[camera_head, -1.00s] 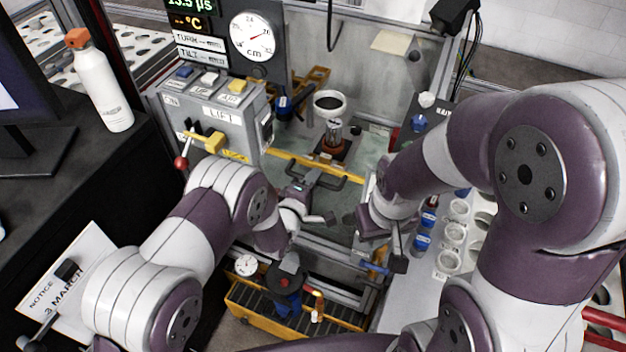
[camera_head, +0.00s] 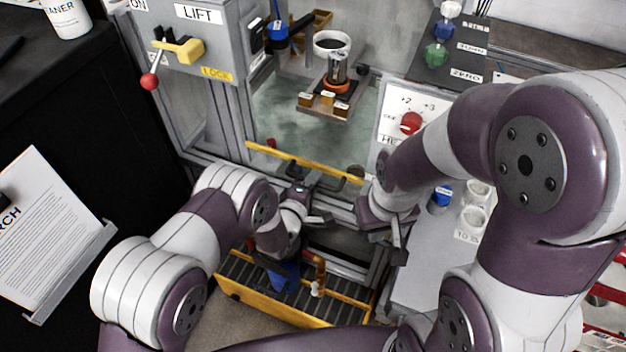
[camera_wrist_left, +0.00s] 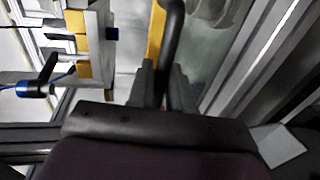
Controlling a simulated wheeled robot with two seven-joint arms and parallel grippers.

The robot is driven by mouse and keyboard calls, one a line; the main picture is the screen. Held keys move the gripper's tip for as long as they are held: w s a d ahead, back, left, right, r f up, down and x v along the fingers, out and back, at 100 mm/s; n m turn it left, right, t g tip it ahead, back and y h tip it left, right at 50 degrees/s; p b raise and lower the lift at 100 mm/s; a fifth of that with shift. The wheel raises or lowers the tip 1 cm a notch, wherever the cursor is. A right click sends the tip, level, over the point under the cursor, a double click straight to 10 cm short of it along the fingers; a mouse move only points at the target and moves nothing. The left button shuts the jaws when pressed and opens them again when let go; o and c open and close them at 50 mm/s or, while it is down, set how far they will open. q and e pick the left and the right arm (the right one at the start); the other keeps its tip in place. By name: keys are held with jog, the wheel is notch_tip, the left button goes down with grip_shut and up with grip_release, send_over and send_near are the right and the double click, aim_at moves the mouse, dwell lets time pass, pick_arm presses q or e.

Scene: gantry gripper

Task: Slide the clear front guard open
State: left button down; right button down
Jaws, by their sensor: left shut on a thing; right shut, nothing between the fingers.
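The clear front guard shows by its yellow top bar (camera_head: 290,158), low in front of the chamber opening; its pane is hard to make out. A black bar handle (camera_head: 338,172) sits at the yellow bar. My left gripper (camera_head: 312,196) is shut on this handle. In the left wrist view the left fingers (camera_wrist_left: 164,82) close around the dark handle (camera_wrist_left: 172,25), with the yellow bar beside it. My right gripper (camera_head: 385,226) is shut and empty, right of the handle, near the frame's front edge; its exact gap from the frame is unclear.
Above the bar, the chamber holds a sample stage (camera_head: 328,105) with a metal cylinder. A grey LIFT box (camera_head: 205,50) with a yellow lock piece and red-tipped lever stands left. A heater panel (camera_head: 408,112) with a red knob stands right. A yellow-edged slatted step (camera_head: 265,300) lies below.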

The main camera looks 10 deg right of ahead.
pick_arm(q)
jog(key=shift+f, duration=0.3)
jog(key=c, duration=1.2)
grip_release()
jog(key=p+v, duration=0.1)
jog(key=v, duration=1.1)
jog(key=shift+s+a+r, duration=0.15)
jog(key=shift+s+a, duration=0.05)
jog(key=shift+s, duration=0.1)
